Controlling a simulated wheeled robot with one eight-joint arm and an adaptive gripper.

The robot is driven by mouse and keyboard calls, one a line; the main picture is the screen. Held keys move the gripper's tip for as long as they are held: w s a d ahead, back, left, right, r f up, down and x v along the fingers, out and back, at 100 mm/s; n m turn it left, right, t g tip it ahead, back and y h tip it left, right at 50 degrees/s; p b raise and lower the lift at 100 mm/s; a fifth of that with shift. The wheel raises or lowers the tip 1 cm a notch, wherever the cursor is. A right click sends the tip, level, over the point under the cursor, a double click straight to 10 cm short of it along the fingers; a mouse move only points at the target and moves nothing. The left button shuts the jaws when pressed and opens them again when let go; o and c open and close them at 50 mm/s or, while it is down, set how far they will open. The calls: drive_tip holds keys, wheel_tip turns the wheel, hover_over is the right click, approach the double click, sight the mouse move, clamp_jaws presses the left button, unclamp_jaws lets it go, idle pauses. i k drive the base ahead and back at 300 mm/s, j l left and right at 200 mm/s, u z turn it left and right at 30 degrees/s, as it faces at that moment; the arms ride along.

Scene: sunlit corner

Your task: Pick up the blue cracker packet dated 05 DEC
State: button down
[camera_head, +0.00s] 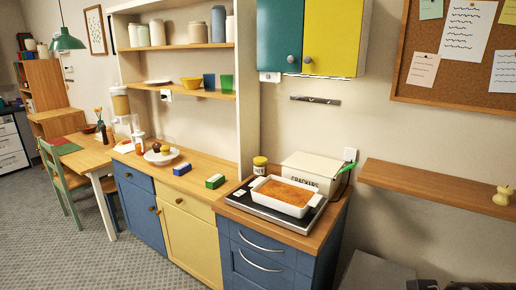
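A small blue packet with a pale side (182,168) lies on the wooden counter (190,183), left of a similar green packet (214,181). Any date print on either is too small to read. A cream box marked "CRACKERS" (318,167) stands on the right-hand counter against the wall, behind a white baking dish. Its contents cannot be seen. My gripper cannot be made out; only dark parts, possibly of my arm, show at the bottom right edge.
The white baking dish (285,207) with orange-brown food sits on a dark hob. A yellow-lidded jar (260,167) stands behind it. A cake stand (161,155) is left of the packets. A wooden wall shelf (430,190) juts out at right. Floor at lower left is clear.

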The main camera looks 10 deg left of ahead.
sight(183, 169)
drive_tip(key=i+j, duration=0.3)
drive_tip(key=j, duration=0.15)
drive_tip(key=i+j, duration=0.25)
drive_tip(key=j, duration=0.2)
drive_tip(key=i+j, duration=0.3)
drive_tip(key=j+z, duration=0.05)
drive_tip(key=j, duration=0.05)
